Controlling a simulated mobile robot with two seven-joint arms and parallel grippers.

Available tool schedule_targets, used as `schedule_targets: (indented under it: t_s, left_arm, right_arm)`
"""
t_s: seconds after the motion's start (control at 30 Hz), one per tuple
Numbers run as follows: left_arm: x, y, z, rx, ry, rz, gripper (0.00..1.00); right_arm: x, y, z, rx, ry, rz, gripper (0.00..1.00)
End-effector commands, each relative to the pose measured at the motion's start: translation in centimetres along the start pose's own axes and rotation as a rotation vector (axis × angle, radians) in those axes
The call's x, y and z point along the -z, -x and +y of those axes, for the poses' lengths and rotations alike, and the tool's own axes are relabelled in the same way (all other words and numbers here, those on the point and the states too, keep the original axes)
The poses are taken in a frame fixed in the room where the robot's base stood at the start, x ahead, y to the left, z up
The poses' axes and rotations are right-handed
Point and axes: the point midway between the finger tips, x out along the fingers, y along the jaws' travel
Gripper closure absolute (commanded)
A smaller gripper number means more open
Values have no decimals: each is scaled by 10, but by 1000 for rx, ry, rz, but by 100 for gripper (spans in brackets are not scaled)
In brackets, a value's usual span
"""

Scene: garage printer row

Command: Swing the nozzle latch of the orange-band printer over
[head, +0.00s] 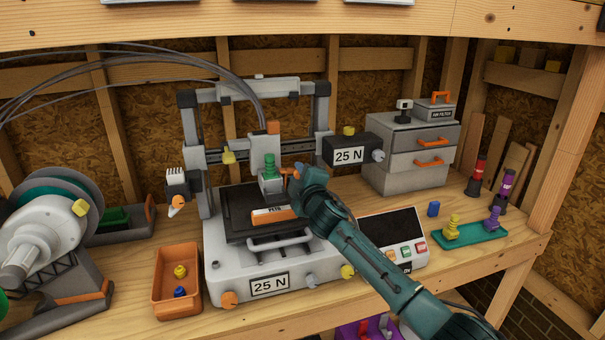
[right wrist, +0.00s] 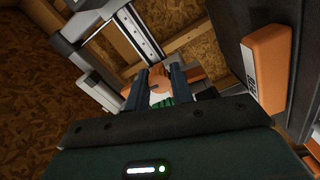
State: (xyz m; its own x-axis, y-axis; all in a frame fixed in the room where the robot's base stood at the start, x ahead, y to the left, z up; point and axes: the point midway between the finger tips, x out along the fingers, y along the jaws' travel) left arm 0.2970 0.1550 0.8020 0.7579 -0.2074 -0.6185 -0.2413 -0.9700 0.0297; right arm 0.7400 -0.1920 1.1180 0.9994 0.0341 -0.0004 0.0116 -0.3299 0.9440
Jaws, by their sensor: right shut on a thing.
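The printer (head: 222,258) stands mid-bench with a white frame, a dark bed and "25 N" plates. Its print head (head: 271,184) carries an orange block (head: 273,128) on top and a green nozzle piece (head: 269,165) in front. My right gripper (head: 292,174) is at the right side of the print head, its arm reaching in from the lower right. In the right wrist view its two fingers (right wrist: 159,88) are shut on an orange latch piece (right wrist: 160,80), with green just below it. The fingers hide much of the latch. My left gripper is out of view.
An orange bin (head: 158,296) stands left of the printer, beside a spool unit (head: 40,235). A control panel (head: 395,235), a teal tray (head: 470,236) and a grey drawer cabinet (head: 385,170) are on the right. An orange-labelled plate (head: 272,214) lies on the bed below the gripper.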

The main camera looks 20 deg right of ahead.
Motion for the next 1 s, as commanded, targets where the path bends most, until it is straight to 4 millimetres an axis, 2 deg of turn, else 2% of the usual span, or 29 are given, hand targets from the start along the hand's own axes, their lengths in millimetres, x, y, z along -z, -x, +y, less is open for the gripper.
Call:
schedule_targets:
  t_s: [0.3,0.87,0.9,1.0]
  left_arm:
    - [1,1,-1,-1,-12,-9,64]
    - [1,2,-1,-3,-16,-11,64]
    - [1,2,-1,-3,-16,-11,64]
    - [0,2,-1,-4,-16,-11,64]
  right_arm:
    - [7,0,3,-1,129,-1,100]
    - [9,0,2,-1,157,0,100]
    - [9,0,2,-1,157,0,74]
    - [9,0,2,-1,157,0,66]
